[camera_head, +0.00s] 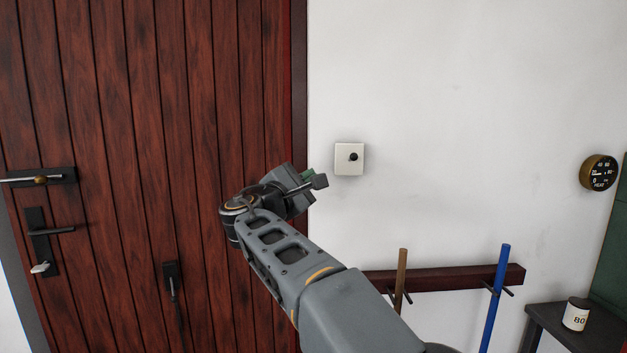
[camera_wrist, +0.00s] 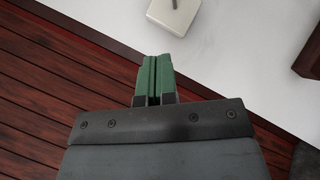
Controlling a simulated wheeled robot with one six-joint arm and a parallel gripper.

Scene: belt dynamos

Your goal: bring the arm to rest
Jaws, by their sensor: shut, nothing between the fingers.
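My gripper (camera_head: 314,179) is at the end of my raised arm, in front of the wall near the right edge of the wooden door. In the wrist view its green fingers (camera_wrist: 154,80) are together with nothing between them. A white switch plate (camera_head: 349,159) with a black knob is on the wall just right of my gripper in the head view. The plate also shows at the top of the wrist view (camera_wrist: 174,14), beyond the fingertips and apart from them.
The dark red plank door (camera_head: 150,120) has black handles on its left side and a lower black handle (camera_head: 172,285). A rail (camera_head: 450,279) holds a brown pole and a blue pole (camera_head: 495,300). A round dial (camera_head: 599,172) hangs at right. A labelled jar (camera_head: 576,315) stands on a dark table.

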